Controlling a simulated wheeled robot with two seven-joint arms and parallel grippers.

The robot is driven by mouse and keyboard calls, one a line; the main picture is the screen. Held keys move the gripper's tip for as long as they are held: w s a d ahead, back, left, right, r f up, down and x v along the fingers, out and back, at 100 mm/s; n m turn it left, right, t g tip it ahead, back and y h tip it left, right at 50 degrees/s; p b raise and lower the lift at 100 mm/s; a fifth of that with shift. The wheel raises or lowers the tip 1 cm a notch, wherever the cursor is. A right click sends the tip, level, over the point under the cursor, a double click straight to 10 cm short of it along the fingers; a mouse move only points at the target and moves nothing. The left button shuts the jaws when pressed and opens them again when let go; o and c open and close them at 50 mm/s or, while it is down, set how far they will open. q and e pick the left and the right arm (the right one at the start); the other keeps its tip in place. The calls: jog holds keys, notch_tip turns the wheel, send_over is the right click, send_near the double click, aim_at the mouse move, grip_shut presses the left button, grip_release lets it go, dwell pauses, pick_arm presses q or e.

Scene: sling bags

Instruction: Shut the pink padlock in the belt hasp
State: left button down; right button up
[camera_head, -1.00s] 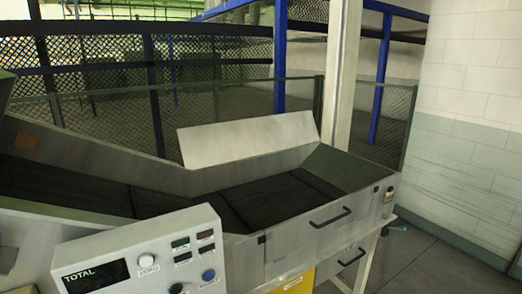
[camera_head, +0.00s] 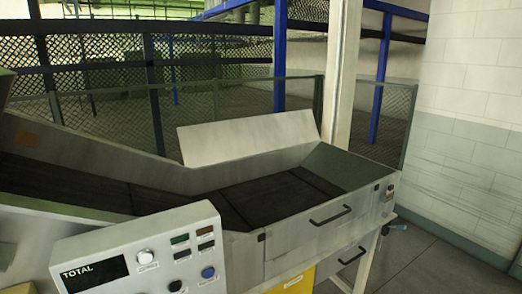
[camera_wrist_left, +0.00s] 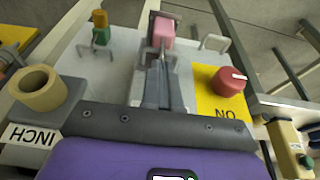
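In the left wrist view the pink padlock (camera_wrist_left: 162,28) is at the top middle, over a pale grey plate. A thin metal loop shows just below its pink body. I cannot tell whether this is its shackle or a hasp, or whether it is shut. My left gripper (camera_wrist_left: 160,62) reaches up the middle of the view, its grey fingers close together and their tips by the padlock. Whether they pinch it is unclear. The right gripper is in neither view, and the head view shows no clear padlock.
In the left wrist view a red knob (camera_wrist_left: 229,81) on a yellow label stands right of the fingers. A green and brass padlock (camera_wrist_left: 100,28) is upper left, a tan cylinder (camera_wrist_left: 40,88) far left. The head view shows a metal chute (camera_head: 300,232) and a control panel (camera_head: 140,255).

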pick_arm(q)
jog(key=shift+f+b, duration=0.6)
jog(key=shift+f, duration=0.15)
jog(key=shift+r+p, duration=2.75)
jog(key=shift+r, duration=0.85)
jog(key=shift+f, duration=0.15)
